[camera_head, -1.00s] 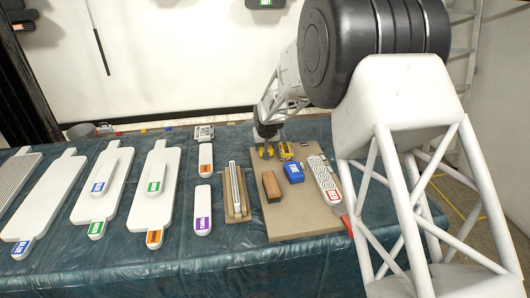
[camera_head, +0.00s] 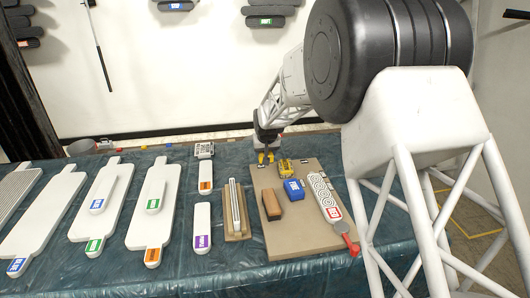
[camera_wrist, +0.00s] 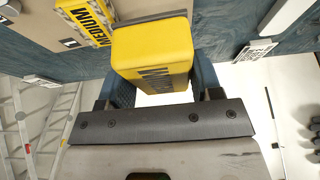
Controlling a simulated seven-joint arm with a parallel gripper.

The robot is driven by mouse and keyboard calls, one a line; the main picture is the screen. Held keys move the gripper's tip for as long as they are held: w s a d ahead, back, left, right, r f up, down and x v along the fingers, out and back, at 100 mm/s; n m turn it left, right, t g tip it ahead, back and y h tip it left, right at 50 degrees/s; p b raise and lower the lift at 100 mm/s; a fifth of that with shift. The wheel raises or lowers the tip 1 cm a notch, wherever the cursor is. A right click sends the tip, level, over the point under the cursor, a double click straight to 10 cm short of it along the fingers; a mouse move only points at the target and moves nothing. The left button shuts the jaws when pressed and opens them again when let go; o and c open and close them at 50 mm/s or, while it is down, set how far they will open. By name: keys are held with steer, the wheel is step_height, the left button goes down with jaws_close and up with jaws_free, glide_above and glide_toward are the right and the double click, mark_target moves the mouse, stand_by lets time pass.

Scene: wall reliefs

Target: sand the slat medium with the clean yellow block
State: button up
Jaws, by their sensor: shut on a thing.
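My gripper (camera_head: 266,157) is shut on a yellow block (camera_wrist: 152,50), which fills the top middle of the wrist view. Its visible faces look clean, and its dark lettering is partly hidden by the jaws. In the head view the held block is small, just above the far left corner of the tan board (camera_head: 310,238). A second yellow block (camera_head: 285,166) lies on the board to its right. In the wrist view this second block (camera_wrist: 85,22) reads MEDIUM and has a speckled grey edge.
A wooden holder (camera_head: 236,210) stands left of the board. Dark pieces hang on the wall behind.

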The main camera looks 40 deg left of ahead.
steer(key=o, duration=0.3)
steer(key=shift+c, duration=0.9)
steer(key=w+d+m+h, duration=0.1)
steer(key=w+d+m, duration=0.3)
steer(key=d, duration=0.4)
steer(key=w+d+m+t+h, duration=0.1)
steer(key=w+d+m+h, duration=0.1)
steer(key=w+d+m, duration=0.3)
steer(key=w+d, duration=0.1)
steer(key=d, duration=0.3)
steer(key=shift+w+r, duration=0.15)
steer(key=shift+w, duration=0.25)
